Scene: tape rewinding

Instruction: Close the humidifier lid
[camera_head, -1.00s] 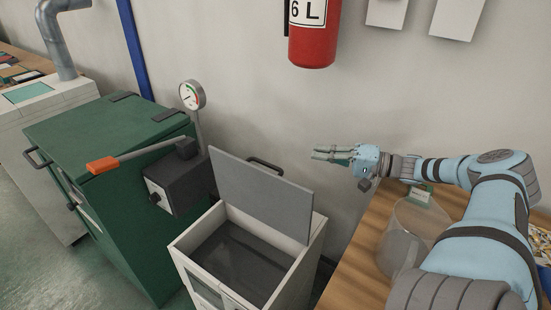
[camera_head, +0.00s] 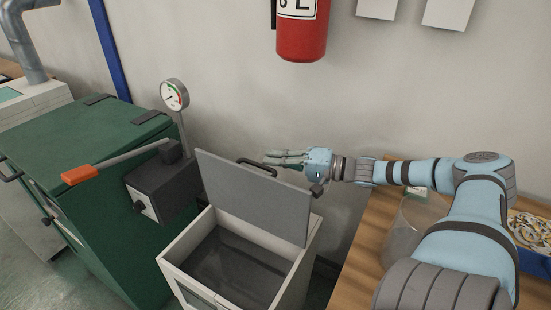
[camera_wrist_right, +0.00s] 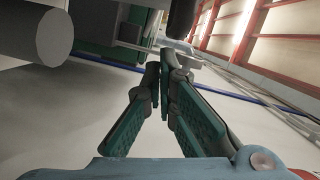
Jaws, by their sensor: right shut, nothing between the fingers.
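The humidifier (camera_head: 176,262) is a white box with a dark, empty-looking inside. Its grey lid (camera_head: 252,197) stands up, tilted back, with a black handle (camera_head: 252,163) showing over its rear top edge. My right gripper (camera_head: 268,158) is at the back of the lid, close to the handle and near the wall; I cannot tell whether it touches. In the right wrist view its fingers (camera_wrist_right: 163,75) meet at the tips with nothing between them. My left gripper is not in view.
A green cabinet (camera_head: 85,160) with a dark press, red-ended lever (camera_head: 80,174) and gauge (camera_head: 174,94) stands left of the humidifier. A wooden table (camera_head: 352,278) with a clear container (camera_head: 405,230) and blue bin (camera_head: 534,262) is at the right. A red fire extinguisher (camera_head: 302,30) hangs above.

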